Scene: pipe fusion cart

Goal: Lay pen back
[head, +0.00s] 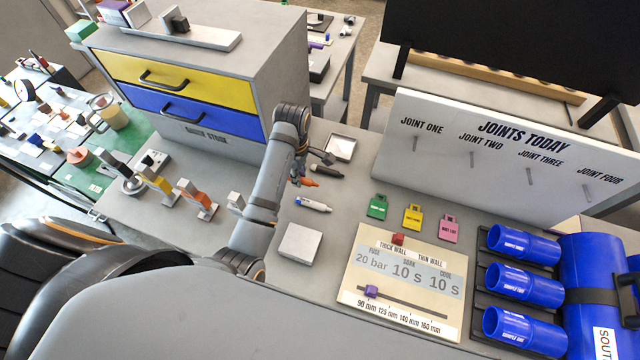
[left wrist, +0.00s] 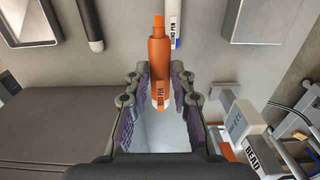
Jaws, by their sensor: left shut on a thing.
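My left gripper (head: 308,172) is shut on an orange pen (head: 304,182) above the grey cart top. In the left wrist view the orange pen (left wrist: 158,58) sits between the finger pads of the gripper (left wrist: 159,88), its tip pointing away from the palm. Its label is only partly legible. A white pen with a blue end (head: 313,204) lies on the cart top, and a black pen (head: 327,171) lies farther back. The white pen (left wrist: 174,22) and black pen (left wrist: 88,22) also show in the left wrist view. My right gripper is not in view.
A shallow grey tray (head: 340,147) lies behind the pens, and a pale square block (head: 299,241) lies in front. Green, yellow and pink tags (head: 413,216), a settings board (head: 403,285) and blue pipe pieces (head: 524,280) lie right. Drawers (head: 182,85) stand at back left.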

